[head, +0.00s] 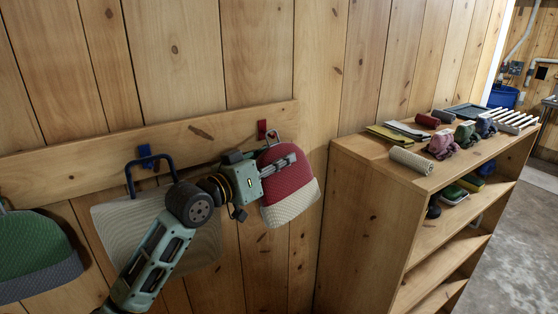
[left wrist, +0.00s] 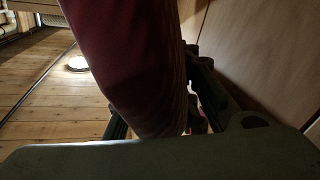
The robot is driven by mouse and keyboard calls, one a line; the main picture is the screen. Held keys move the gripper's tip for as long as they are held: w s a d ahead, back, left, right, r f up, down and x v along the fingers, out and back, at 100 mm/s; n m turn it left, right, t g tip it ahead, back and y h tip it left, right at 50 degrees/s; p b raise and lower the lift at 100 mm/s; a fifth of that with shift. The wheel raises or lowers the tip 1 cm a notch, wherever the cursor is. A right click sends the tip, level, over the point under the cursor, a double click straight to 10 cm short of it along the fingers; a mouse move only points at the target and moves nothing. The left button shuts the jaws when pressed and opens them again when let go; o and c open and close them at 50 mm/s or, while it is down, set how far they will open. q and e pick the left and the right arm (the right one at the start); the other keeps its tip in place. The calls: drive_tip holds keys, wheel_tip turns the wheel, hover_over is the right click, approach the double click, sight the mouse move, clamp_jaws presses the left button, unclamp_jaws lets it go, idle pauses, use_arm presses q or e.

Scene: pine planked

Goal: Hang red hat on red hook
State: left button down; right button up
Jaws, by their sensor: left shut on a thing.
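The red hat (head: 285,185), with a cream lower band, is held upright close to the plank wall. The red hook (head: 263,130) is on the wooden rail, just above the hat's top left. I cannot tell whether the hat touches or hangs on the hook. My left gripper (head: 284,165) is shut on the hat, its fingers lying across the red part. In the left wrist view the hat (left wrist: 130,55) fills the middle as a dark red shape between the dark fingers. My right gripper is not in view.
A blue hook (head: 146,155) sits left on the rail (head: 60,163), beside a pale woven item (head: 112,222) with a dark handle, partly behind my arm. A green hat (head: 35,245) hangs far left. A wooden shelf (head: 375,205) with several small items stands close on the right.

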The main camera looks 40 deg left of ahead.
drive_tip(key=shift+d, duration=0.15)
use_arm(q)
drive_tip(key=c, duration=1.3)
unclamp_jaws()
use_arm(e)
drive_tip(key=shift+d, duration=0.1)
